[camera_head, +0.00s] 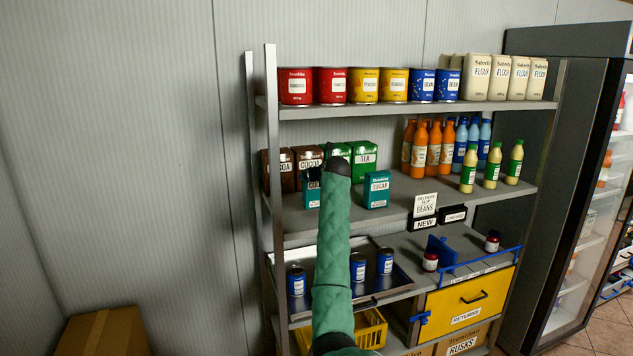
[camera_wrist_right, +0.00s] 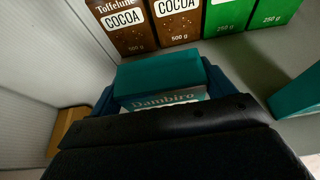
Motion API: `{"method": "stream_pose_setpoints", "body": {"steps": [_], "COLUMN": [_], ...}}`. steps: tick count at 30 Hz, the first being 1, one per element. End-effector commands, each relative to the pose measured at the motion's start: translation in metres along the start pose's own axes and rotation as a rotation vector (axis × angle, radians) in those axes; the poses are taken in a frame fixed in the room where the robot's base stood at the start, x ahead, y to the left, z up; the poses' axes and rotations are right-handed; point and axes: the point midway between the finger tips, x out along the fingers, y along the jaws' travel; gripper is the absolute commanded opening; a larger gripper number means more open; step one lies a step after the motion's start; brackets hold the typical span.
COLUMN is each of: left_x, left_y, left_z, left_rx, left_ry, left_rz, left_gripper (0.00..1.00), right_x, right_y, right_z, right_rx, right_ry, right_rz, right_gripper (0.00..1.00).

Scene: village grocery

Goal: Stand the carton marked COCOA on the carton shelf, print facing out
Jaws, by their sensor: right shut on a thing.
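My right gripper (camera_head: 326,166) is shut on a teal carton (camera_head: 312,192), over the left part of the carton shelf (camera_head: 400,205). In the right wrist view the carton (camera_wrist_right: 160,77) sits between the fingers (camera_wrist_right: 165,95), its top and the word Dambiro showing. The rest of its print is hidden, so I cannot read its name there; I cannot tell if it touches the shelf. Brown COCOA cartons (camera_head: 279,168) stand behind it, print facing out, also in the wrist view (camera_wrist_right: 125,24). My left gripper is not in view.
Green TEA cartons (camera_head: 363,160) stand beside the brown ones. A teal SUGAR carton (camera_head: 376,190) stands at the front, right of my gripper. Orange bottles (camera_head: 433,146) are farther right. A tray (camera_head: 402,284) with blue cans is below; the shelf's left post (camera_head: 272,150) is close.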

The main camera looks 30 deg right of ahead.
Motion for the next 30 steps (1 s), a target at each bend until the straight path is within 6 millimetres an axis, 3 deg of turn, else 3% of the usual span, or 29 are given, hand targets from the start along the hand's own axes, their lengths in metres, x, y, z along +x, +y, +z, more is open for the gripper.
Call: {"method": "stream_pose_setpoints", "body": {"steps": [6,19,20,22,30], "left_x": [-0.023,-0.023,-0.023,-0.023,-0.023], "left_y": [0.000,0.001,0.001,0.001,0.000], "left_z": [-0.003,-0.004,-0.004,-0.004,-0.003], "left_rx": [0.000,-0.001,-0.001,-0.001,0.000], "left_ry": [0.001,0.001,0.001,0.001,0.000], "left_rz": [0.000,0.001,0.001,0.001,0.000], "left_gripper": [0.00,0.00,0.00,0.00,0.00], "right_x": [0.007,0.011,0.012,0.012,0.011], "right_y": [-0.001,0.000,0.000,0.000,-0.001], "right_z": [-0.019,-0.029,-0.030,-0.029,-0.029], "right_rx": [0.000,0.002,0.002,0.001,0.001], "right_ry": [0.002,-0.001,0.000,0.000,0.000], "right_rz": [-0.001,0.001,0.000,0.000,0.000], "right_gripper": [0.36,0.36,0.84,0.97,1.00]}}
